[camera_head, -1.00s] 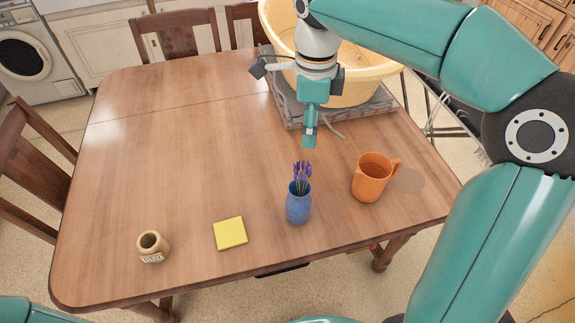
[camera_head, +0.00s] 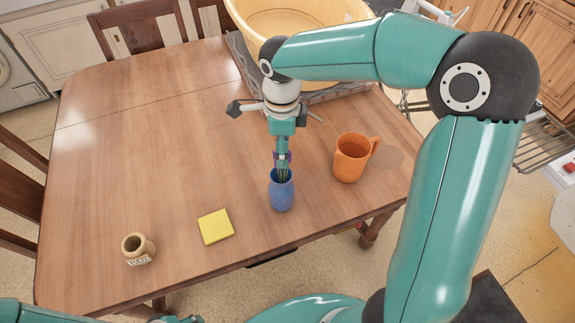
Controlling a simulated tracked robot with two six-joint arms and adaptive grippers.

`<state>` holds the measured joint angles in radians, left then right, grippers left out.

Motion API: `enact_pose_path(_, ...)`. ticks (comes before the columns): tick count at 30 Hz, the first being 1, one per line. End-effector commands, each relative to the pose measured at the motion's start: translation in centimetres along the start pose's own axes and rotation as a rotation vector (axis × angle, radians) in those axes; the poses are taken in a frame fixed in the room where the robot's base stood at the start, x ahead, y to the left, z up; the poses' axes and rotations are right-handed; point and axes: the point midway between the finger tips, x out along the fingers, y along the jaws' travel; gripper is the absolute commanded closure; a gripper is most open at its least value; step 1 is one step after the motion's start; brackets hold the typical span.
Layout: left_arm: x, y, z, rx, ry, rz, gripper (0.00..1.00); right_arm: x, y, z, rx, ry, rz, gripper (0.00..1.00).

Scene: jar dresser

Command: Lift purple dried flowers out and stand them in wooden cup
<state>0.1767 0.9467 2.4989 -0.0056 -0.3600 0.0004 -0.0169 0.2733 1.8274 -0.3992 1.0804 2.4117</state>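The purple dried flowers (camera_head: 289,157) stand in a blue vase (camera_head: 281,194) near the front middle of the table. Their green stems show above the vase rim. My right gripper (camera_head: 282,158) points down over the vase, with its fingertips at the flower heads and covering part of them. I cannot tell whether its fingers are apart or closed on the flowers. The small wooden cup (camera_head: 138,247) with a pale label stands upright at the front left of the table. My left arm shows only at the bottom left edge, and its gripper is not clearly visible.
A yellow square pad (camera_head: 215,227) lies between the cup and the vase. An orange mug (camera_head: 350,160) stands right of the vase. A large yellow basin (camera_head: 250,22) sits on a grey rack behind my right arm. The table's left and middle are clear.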

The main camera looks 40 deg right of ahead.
Motion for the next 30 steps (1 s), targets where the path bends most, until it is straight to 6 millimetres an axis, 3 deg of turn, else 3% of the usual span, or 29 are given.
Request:
enact_pose_path(9, -1.1, 0.4, 0.0, 0.0, 0.0, 0.0, 0.6, 4.0, 0.4, 0.0, 0.0, 0.003, 0.003, 0.35)
enact_pose_path(18, -1.1, 0.4, 0.0, 0.0, 0.0, 0.0, 0.6, 4.6, 0.4, 0.1, 0.0, 0.0, 0.002, 0.35)
enact_pose_path(27, -1.1, 0.4, 0.0, 0.0, 0.0, 0.0, 0.6, 4.6, 0.4, 0.1, 0.0, 0.0, 0.001, 0.85)
enact_pose_path(30, -1.1, 0.4, 0.0, 0.0, 0.0, 0.0, 0.6, 4.6, 0.4, 0.1, 0.0, 0.0, 0.001, 0.9)
